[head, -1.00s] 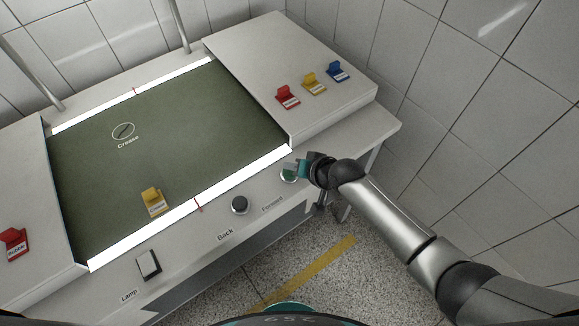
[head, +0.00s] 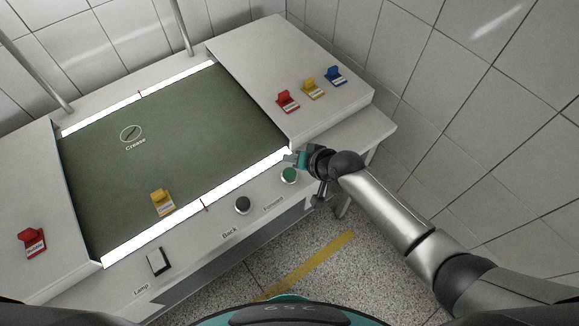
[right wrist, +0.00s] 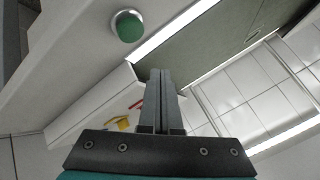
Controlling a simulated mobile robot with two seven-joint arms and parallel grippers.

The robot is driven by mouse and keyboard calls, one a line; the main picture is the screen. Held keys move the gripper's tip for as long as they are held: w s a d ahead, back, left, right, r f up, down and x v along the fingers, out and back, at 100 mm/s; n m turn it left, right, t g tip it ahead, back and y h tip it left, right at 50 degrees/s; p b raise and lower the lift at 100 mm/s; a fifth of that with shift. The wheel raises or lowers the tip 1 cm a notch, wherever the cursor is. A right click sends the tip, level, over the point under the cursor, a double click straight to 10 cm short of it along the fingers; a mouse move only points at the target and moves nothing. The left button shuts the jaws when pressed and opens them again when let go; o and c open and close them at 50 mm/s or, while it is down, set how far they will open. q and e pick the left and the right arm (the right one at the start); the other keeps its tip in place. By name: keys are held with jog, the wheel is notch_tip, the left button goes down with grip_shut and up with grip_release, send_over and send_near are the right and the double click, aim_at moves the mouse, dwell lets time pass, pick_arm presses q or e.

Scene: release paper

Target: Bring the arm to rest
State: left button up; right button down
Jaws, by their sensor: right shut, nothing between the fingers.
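My right gripper (head: 292,158) is shut and empty in the head view. It is just above the front panel of the machine, a little behind and above the green Forward button (head: 289,175), and apart from it. In the right wrist view its closed fingers (right wrist: 160,76) point up the picture, and the green button (right wrist: 128,26) shows to the upper left of them. My left gripper is not in view.
The machine has a dark green belt (head: 170,165) with a yellow tag (head: 162,203) on it. A black Back button (head: 242,205) and a Lamp switch (head: 158,262) sit on the front panel. Red (head: 287,102), yellow and blue tags stand on the right shelf. A tiled wall (head: 480,110) is at right.

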dwell(0.3)
jog(key=shift+s+a, duration=0.1)
jog(key=shift+s, duration=0.15)
jog(key=s+d+r+n+g+h, duration=0.1)
jog(key=s+d+r+g+h, duration=0.3)
jog(key=s+d, duration=0.6)
jog(key=s+d+r+n+t+h, duration=0.15)
jog(key=s+d+r, duration=0.45)
jog(key=s, duration=0.7)
notch_tip(320, 180, down, 33)
jog(key=s+g+b, duration=0.2)
jog(key=b, duration=0.9)
jog(key=s+d+f+b, duration=0.1)
jog(key=s+f+b, duration=0.4)
jog(key=f, duration=0.7)
jog(key=s+d+f+g+b, duration=0.1)
jog(key=s+f+b, duration=0.4)
jog(key=s+f, duration=0.5)
notch_tip(320, 180, down, 2)
jog(key=shift+s+d+f+h, duration=0.2)
jog(key=shift+h, duration=0.15)
